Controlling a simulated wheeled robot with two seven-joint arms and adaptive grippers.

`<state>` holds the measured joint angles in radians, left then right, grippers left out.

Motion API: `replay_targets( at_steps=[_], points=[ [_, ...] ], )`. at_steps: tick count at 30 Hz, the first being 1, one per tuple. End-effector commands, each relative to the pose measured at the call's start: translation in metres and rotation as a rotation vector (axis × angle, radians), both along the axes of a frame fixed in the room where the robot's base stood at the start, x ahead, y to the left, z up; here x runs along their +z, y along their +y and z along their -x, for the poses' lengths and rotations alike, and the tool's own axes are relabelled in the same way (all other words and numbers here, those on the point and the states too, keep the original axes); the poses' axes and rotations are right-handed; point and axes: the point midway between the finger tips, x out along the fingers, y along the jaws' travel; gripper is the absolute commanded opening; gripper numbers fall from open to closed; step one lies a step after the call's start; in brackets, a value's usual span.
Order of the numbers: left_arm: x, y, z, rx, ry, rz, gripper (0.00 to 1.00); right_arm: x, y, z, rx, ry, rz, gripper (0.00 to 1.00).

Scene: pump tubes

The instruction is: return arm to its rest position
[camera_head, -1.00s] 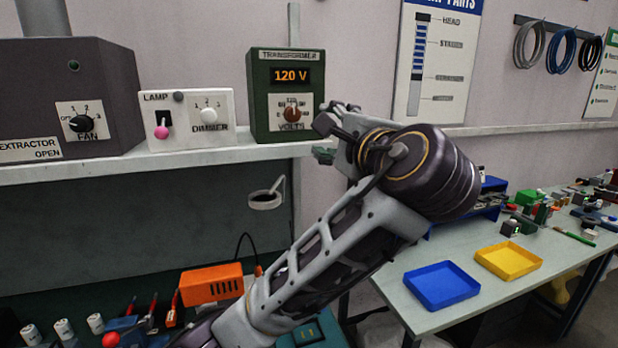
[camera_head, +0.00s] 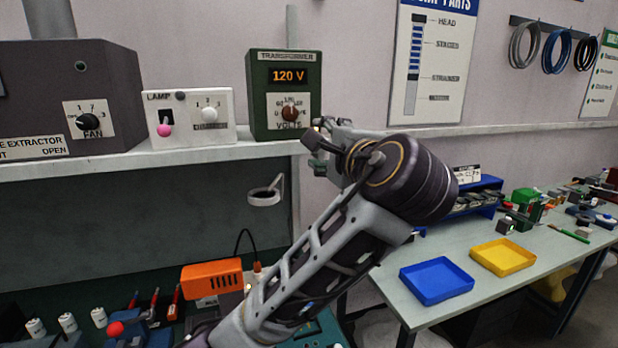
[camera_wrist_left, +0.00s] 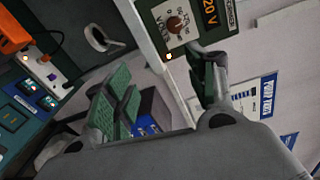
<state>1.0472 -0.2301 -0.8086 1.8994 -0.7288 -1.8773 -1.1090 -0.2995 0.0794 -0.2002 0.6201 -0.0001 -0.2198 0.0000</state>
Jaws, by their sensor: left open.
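My left arm crosses the middle of the head view, its wrist raised in front of the wall. My left gripper (camera_head: 322,150) sits beyond the wrist, partly hidden, below and right of the green transformer (camera_head: 285,95). In the left wrist view the gripper (camera_wrist_left: 165,92) shows two green-padded fingers spread wide apart with nothing between them. The transformer (camera_wrist_left: 185,28) also shows there, beyond the fingers, with its volts knob. Its display reads 120 V in the head view. My right gripper is in neither view.
A shelf (camera_head: 180,155) holds the extractor box (camera_head: 80,95) and the lamp dimmer box (camera_head: 190,118). An orange box (camera_head: 212,279) and small tools lie below. At right, a table holds a blue tray (camera_head: 436,281), a yellow tray (camera_head: 502,257) and several parts.

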Motion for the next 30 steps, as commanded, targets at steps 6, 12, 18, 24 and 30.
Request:
replay_targets(
  at_steps=[6, 12, 18, 24, 30],
  points=[
    [-0.026, 0.010, -0.011, -0.009, 0.047, 0.058, 0.56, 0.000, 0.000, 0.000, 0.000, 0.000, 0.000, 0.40],
    [-0.065, 0.023, -0.024, -0.018, 0.114, 0.146, 0.56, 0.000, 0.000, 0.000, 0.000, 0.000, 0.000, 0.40],
    [-0.114, 0.040, -0.035, -0.019, 0.192, 0.257, 0.56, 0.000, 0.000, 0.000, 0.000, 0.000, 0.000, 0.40],
    [-0.163, 0.058, -0.040, -0.008, 0.266, 0.370, 0.56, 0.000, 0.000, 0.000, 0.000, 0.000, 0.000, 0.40],
    [-0.213, 0.075, -0.040, 0.014, 0.337, 0.479, 0.56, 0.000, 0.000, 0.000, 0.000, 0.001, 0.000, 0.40]
  ],
)
